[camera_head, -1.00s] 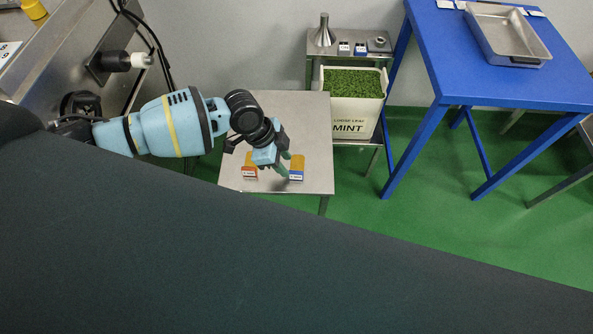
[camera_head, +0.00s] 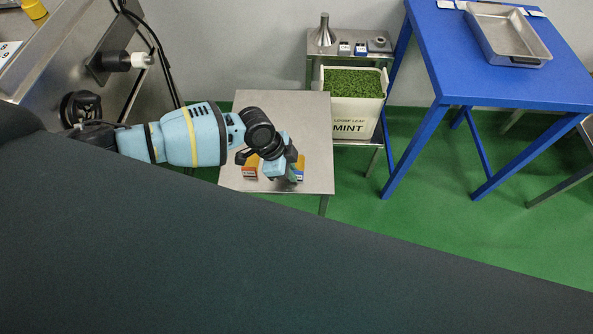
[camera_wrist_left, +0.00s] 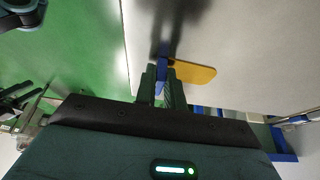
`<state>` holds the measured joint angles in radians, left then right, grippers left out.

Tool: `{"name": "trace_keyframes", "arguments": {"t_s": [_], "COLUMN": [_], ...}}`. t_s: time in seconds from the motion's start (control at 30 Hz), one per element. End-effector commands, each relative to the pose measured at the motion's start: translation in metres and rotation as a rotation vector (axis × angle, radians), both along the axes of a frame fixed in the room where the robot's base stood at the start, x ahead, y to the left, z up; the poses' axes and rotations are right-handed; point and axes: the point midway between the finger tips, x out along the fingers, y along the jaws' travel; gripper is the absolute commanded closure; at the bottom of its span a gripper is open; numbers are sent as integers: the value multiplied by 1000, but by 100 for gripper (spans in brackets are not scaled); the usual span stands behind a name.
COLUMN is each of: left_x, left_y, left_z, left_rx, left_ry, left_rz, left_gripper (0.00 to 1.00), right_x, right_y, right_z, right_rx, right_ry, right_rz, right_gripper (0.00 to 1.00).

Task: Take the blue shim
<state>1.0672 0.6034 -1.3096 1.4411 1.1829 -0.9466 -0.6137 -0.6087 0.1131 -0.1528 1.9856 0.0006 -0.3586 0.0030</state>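The blue shim (camera_head: 301,172), a flat yellow-orange piece with a blue end, is on the small steel table (camera_head: 235,130), partly hidden by my left gripper. In the left wrist view its blue part (camera_wrist_left: 161,77) stands between the two dark green fingers, and its yellow plate (camera_wrist_left: 195,72) sticks out to the right. My left gripper (camera_wrist_left: 160,88) looks shut on the blue part, with no clear gap on either side. The shim seems to be at table height.
A MINT bin (camera_head: 351,117) of green leaves stands right of the small table. Behind it, a shelf holds a metal funnel (camera_head: 324,32) and small blocks. A blue table (camera_head: 455,75) with a steel tray (camera_head: 508,50) is at the right.

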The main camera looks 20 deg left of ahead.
Motion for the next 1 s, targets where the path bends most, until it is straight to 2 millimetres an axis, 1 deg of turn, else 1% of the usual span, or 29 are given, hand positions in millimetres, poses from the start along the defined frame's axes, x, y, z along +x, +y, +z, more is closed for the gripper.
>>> {"name": "trace_keyframes", "arguments": {"t_s": [0.3,0.43,0.57,0.73,0.77,0.97,1.0], "left_x": [0,0,1,0,-7,-45,-54], "left_y": [0,0,0,1,7,36,42], "left_z": [1,4,15,39,36,41,41], "left_rx": [0,-1,-1,-1,3,2,3], "left_ry": [0,-1,-3,-4,1,0,2], "left_rz": [0,0,0,-1,1,0,1], "left_gripper": [100,100,100,100,100,100,100], "right_x": [0,0,1,1,2,4,4], "right_y": [1,1,1,0,0,-2,-2], "right_z": [0,0,1,2,3,5,5], "right_rx": [3,3,2,1,0,-4,-5], "right_ry": [0,0,-1,-4,-5,-12,-12], "right_rz": [-3,-3,-2,0,0,5,6], "right_gripper": [64,64,64,64,64,64,64]}}
